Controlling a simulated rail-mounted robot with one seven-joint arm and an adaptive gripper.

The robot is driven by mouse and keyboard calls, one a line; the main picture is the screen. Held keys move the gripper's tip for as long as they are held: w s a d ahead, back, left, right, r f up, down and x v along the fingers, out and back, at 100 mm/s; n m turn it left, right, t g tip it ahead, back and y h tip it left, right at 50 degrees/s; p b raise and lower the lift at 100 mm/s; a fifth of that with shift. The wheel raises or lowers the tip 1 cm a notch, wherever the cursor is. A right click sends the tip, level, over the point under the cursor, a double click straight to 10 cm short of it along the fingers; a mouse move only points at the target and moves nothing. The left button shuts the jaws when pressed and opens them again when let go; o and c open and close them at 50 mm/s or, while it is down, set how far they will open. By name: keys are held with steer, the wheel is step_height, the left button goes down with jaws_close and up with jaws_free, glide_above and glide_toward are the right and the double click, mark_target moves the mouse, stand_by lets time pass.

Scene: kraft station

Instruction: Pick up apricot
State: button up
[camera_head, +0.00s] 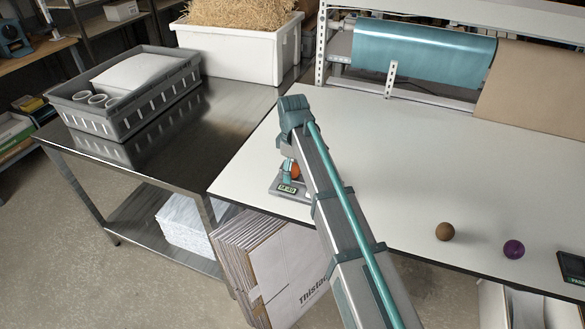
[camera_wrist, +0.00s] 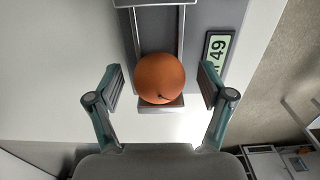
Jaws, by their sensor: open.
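The apricot (camera_wrist: 160,77) is a round orange fruit. In the wrist view it lies on a grey scale with a lit display, between my open fingers and clear of both pads. My gripper (camera_wrist: 160,87) is open, with one finger on each side of the apricot. In the head view my arm covers most of the gripper, and only a small part of the apricot (camera_head: 296,170) shows beside it. The scale (camera_head: 287,188) stands near the front left corner of the white table.
A brown ball (camera_head: 445,231) and a purple ball (camera_head: 513,249) lie on the white table (camera_head: 400,140) at the right. A grey crate (camera_head: 130,125) stands on the steel table to the left. A white bin of straw (camera_head: 240,52) stands behind. The table's middle is clear.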

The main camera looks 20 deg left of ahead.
steer(key=shift+f, duration=0.15)
steer(key=shift+c, duration=0.3)
steer(key=c, duration=1.3)
steer(key=shift+r, duration=0.2)
